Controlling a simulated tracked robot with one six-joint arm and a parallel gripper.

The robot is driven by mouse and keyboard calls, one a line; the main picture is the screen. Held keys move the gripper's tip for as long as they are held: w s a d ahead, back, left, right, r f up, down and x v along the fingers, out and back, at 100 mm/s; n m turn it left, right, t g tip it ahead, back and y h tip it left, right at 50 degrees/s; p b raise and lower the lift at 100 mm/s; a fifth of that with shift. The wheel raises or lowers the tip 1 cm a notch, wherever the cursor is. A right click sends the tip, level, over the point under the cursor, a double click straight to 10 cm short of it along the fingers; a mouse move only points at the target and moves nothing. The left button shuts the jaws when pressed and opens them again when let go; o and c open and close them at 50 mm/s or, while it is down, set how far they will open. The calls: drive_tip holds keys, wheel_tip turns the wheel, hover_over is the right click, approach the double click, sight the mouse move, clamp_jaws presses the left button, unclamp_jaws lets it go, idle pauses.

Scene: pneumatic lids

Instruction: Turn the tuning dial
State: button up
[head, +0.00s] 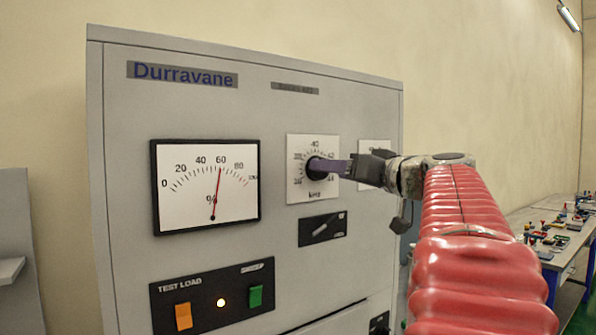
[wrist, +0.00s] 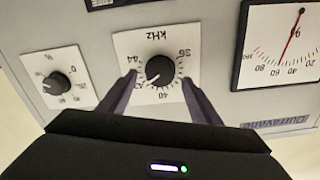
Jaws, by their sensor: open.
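The tuning dial (head: 318,168) is a round black knob on a white scale plate marked kHz, on the front of a grey cabinet. In the wrist view the dial (wrist: 159,70) lies between and ahead of my fingers. My gripper (wrist: 159,80) is open, with one finger on each side of the knob; I cannot tell whether either finger touches it. In the head view my gripper (head: 322,170) reaches in from the right, its fingers at the dial and partly hiding it.
A meter (head: 207,186) left of the dial has its red needle near 60. A switch (head: 322,229) sits below the dial. A second knob (wrist: 53,83) is beside it. An orange button (head: 183,316), a lit lamp (head: 221,302) and a green button (head: 255,296) are lower. A workbench (head: 545,222) stands right.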

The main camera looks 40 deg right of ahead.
drive_tip(key=s+a, duration=0.1)
drive_tip(key=s, duration=0.9)
drive_tip(key=shift+s, duration=0.25)
drive_tip(key=shift+w+a+f, duration=0.1)
